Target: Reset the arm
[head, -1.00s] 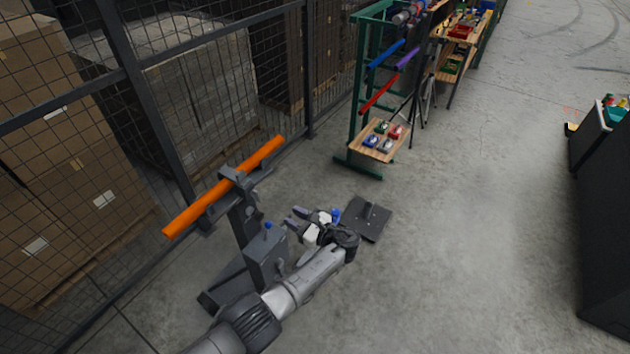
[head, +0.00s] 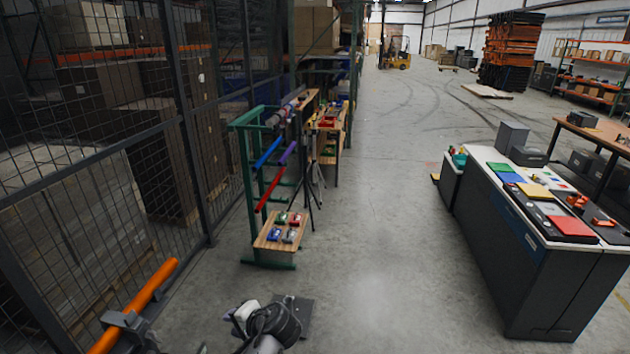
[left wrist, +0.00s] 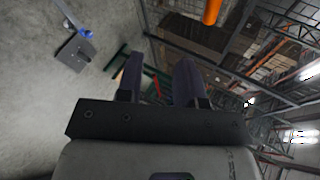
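My left gripper (head: 240,318) is at the bottom edge of the head view, low over the floor, with its dark wrist just behind it. In the left wrist view, my left gripper (left wrist: 158,78) has its two dark fingers apart, with only background between them. It holds nothing. My right gripper is in neither view.
An orange bar (head: 135,305) on a grey stand is at lower left, by the mesh fence (head: 105,170). A dark floor plate (head: 298,315) lies beside my left gripper. A green rack (head: 250,190) stands ahead, a dark counter (head: 520,260) at right. The floor between is clear.

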